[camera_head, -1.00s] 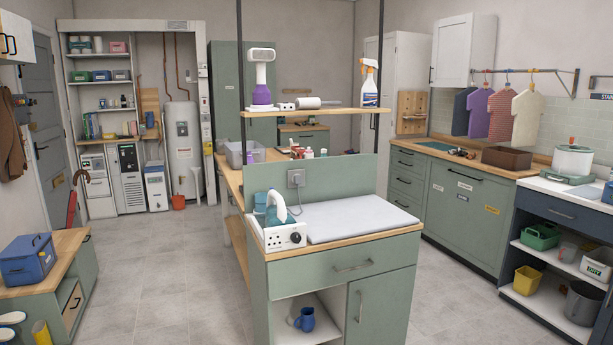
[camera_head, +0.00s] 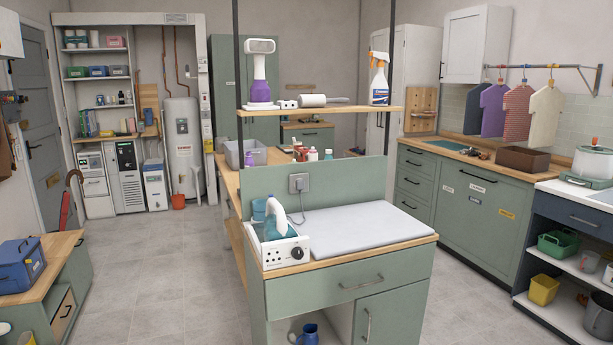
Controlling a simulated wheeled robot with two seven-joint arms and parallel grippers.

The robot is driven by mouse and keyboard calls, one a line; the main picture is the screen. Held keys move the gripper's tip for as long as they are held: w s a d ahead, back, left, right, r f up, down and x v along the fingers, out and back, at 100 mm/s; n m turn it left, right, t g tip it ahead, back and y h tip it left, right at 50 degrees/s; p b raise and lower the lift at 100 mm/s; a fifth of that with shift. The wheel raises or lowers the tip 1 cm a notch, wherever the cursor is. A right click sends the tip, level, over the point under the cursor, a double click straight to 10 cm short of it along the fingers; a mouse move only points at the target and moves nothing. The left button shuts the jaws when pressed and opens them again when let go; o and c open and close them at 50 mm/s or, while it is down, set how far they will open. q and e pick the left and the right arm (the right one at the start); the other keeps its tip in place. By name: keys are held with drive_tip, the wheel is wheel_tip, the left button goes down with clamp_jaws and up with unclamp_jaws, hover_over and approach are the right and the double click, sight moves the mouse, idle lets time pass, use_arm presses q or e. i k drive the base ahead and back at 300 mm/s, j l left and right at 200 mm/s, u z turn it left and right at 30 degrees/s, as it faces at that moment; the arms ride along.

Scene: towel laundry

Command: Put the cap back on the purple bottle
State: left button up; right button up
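A small purple bottle (camera_head: 250,158) stands behind the ironing station's upright panel, beside a grey bin on the wooden bench. It is small in the view and partly hidden, so I cannot tell whether it has a cap on. I cannot make out a loose cap. A purple-and-white upright appliance (camera_head: 260,75) stands on the raised shelf, and it looks more like a steamer than a bottle. Neither of my grippers is in view.
The green ironing station (camera_head: 345,278) stands in front, with an iron (camera_head: 285,215) and a white pad (camera_head: 350,229) on top. Several bottles (camera_head: 312,155) stand behind its panel. A low cabinet (camera_head: 45,292) is at left. Grey floor (camera_head: 165,270) is clear between them.

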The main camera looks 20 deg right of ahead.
sight(248, 162)
drive_tip(key=i+l+z, duration=0.1)
drive_tip(key=i+z, duration=0.3)
drive_tip(key=i, duration=1.7)
